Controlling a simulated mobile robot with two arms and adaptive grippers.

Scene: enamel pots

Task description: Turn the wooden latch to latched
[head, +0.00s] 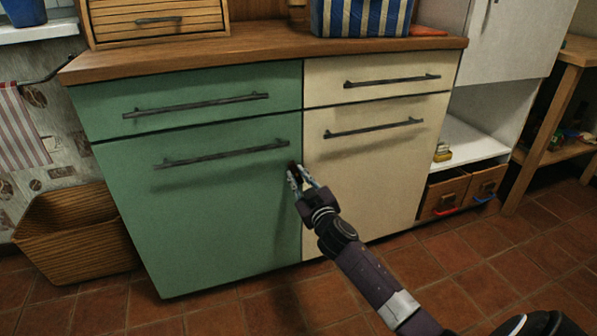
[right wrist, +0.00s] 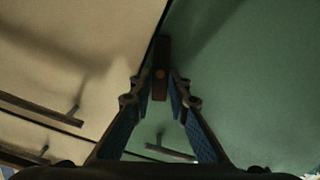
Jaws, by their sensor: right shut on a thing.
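The wooden latch (right wrist: 160,76) is a small dark brown block with a brass-coloured screw, on the green door (head: 215,215) close beside its seam with the cream door (head: 360,175). In the right wrist view it lies lengthwise, roughly along the seam and a little tilted to it, not clearly across onto the cream door. My right gripper (right wrist: 158,88) is shut on the latch, one finger on each side. In the head view this gripper (head: 299,176) is at the seam and largely hides the latch. My left gripper is out of view.
Bar handles cross the green door (head: 222,154) and the cream door (head: 374,128). A wicker basket (head: 75,235) stands on the floor at left. A roll-front wooden box (head: 155,20) and a striped bag (head: 360,18) stand on the countertop. Open shelving is at right.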

